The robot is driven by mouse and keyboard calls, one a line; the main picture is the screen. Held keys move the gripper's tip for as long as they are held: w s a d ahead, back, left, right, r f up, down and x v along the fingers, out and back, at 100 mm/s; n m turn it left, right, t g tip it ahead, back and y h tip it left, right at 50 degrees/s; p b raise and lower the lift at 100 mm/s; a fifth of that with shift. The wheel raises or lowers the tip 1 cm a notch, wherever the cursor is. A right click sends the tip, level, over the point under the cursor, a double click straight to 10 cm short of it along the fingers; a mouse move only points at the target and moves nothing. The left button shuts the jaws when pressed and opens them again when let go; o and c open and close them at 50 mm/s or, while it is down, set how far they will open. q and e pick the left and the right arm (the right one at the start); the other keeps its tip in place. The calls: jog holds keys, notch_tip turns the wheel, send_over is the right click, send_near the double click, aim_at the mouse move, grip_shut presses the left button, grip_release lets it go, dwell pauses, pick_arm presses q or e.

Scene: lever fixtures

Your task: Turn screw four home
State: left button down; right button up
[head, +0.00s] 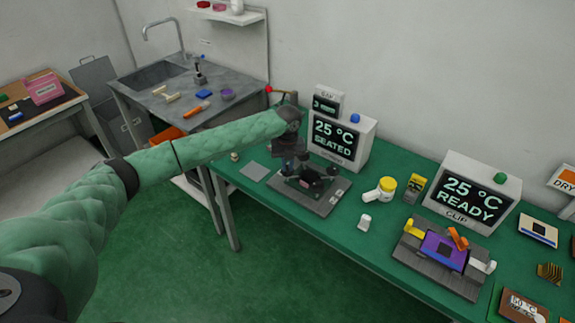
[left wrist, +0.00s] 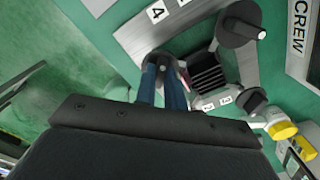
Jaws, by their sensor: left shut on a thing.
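The screw fixture (head: 308,192) is a grey plate on the green bench, with dark crank knobs around a dark finned block (left wrist: 208,72). My left gripper (head: 288,160) is over its back left part. In the left wrist view its blue fingers (left wrist: 163,72) are shut on a dark knob (left wrist: 166,58), the one nearest the label "4" (left wrist: 157,11), which I take as screw four. The fingers partly hide this knob. Two other crank knobs show, one at upper right (left wrist: 238,28) and one at lower right (left wrist: 252,100). My right gripper is not in view.
A monitor (head: 338,141) behind the fixture reads "25 °C SEATED". Farther right are a clip fixture (head: 445,252) and a monitor (head: 470,195) reading "25 °C READY".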

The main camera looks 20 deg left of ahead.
aim_at(288, 167)
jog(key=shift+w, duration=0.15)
pick_arm(q)
jog(key=shift+r, duration=0.1)
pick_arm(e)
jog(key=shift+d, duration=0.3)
pick_arm(q)
jog(key=c, duration=1.5)
grip_release()
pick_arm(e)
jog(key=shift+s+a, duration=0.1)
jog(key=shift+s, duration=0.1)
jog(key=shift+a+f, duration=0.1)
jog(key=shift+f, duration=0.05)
